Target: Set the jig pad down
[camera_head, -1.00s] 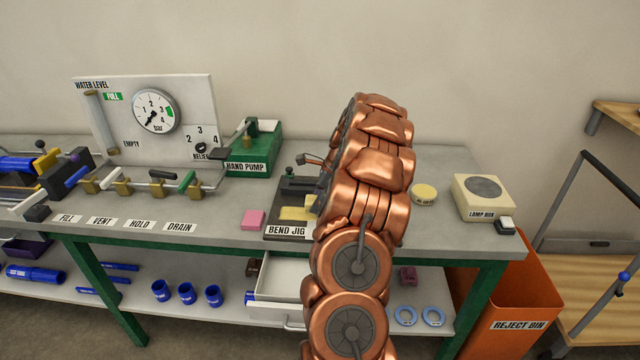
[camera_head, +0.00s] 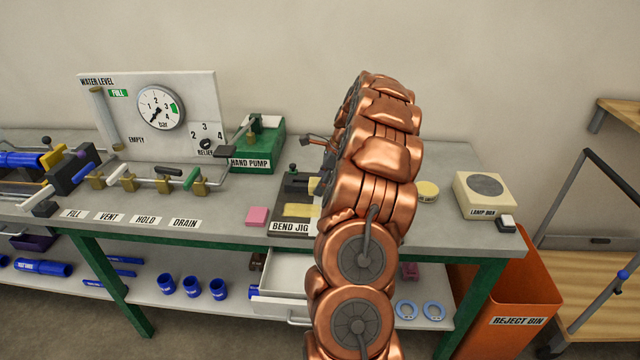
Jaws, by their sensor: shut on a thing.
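My gripper (camera_head: 328,160) is mostly hidden behind my copper arm, above the right side of the bend jig. I cannot tell whether the held piece touches the jig.
A pink block (camera_head: 257,216) lies left of the jig. The green hand pump (camera_head: 258,155) stands behind it. A round yellow tin (camera_head: 427,191) and the lamp box (camera_head: 484,194) stand to the right. An open drawer (camera_head: 285,285) is below.

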